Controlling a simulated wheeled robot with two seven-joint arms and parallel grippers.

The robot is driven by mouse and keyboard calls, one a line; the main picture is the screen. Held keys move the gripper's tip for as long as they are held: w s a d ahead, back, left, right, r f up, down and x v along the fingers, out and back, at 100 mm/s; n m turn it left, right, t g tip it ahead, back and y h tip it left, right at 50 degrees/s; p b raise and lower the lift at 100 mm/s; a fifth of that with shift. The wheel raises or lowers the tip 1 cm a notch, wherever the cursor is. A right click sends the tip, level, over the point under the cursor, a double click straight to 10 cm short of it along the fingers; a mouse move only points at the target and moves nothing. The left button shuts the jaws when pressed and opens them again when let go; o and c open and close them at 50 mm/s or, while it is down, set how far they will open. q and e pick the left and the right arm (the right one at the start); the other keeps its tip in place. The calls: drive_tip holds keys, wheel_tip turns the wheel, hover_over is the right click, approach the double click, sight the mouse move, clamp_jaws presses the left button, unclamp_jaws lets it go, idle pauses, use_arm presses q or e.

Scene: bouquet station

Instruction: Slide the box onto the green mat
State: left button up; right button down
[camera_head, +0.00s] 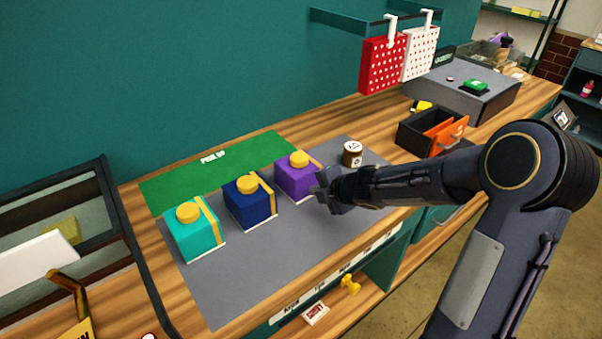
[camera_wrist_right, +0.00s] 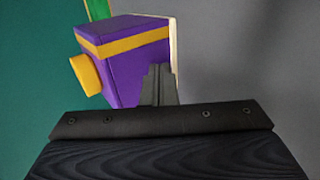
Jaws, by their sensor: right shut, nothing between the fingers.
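Three boxes stand in a row on a grey surface: a teal box (camera_head: 196,240), a navy box (camera_head: 250,207) and a purple box (camera_head: 294,183). Each has a yellow band and a round yellow knob on top. The green mat (camera_head: 170,195) lies behind them, along the wall. My right gripper (camera_head: 324,193) is shut and empty, low at the right front side of the purple box. In the right wrist view its fingers (camera_wrist_right: 158,85) overlap the purple box (camera_wrist_right: 130,62); I cannot tell whether they touch it. My left gripper is not in view.
A small brown-and-white jar (camera_head: 352,154) stands right of the purple box. An open dark drawer with an orange front (camera_head: 445,136) is farther right. A dark-framed case (camera_head: 95,200) borders the left end. The grey surface (camera_head: 235,285) in front of the boxes is clear.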

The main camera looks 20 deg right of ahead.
sight(310, 183)
drive_tip(key=shift+w+a+p, duration=0.2)
drive_tip(key=shift+w+a, duration=0.05)
drive_tip(key=shift+w, duration=0.45)
drive_tip(key=shift+w+a+p, duration=0.15)
drive_tip(key=shift+w+a, duration=0.1)
drive_tip(key=shift+w, duration=0.4)
drive_tip(key=shift+w, duration=0.1)
drive_tip(key=shift+w+a+p, duration=0.35)
drive_tip(key=shift+w+p, duration=0.1)
drive_tip(key=shift+w, duration=0.45)
drive_tip(key=shift+w+a+p, duration=0.3)
drive_tip(key=shift+w+p, duration=0.1)
drive_tip(key=shift+w, duration=0.5)
drive_tip(key=shift+w, duration=0.1)
drive_tip(key=shift+w+a+p, duration=0.35)
drive_tip(key=shift+w+p, duration=0.3)
drive_tip(key=shift+w, duration=0.25)
drive_tip(key=shift+w+a+p, duration=0.3)
drive_tip(key=shift+w+p, duration=0.3)
drive_tip(key=shift+w, duration=0.3)
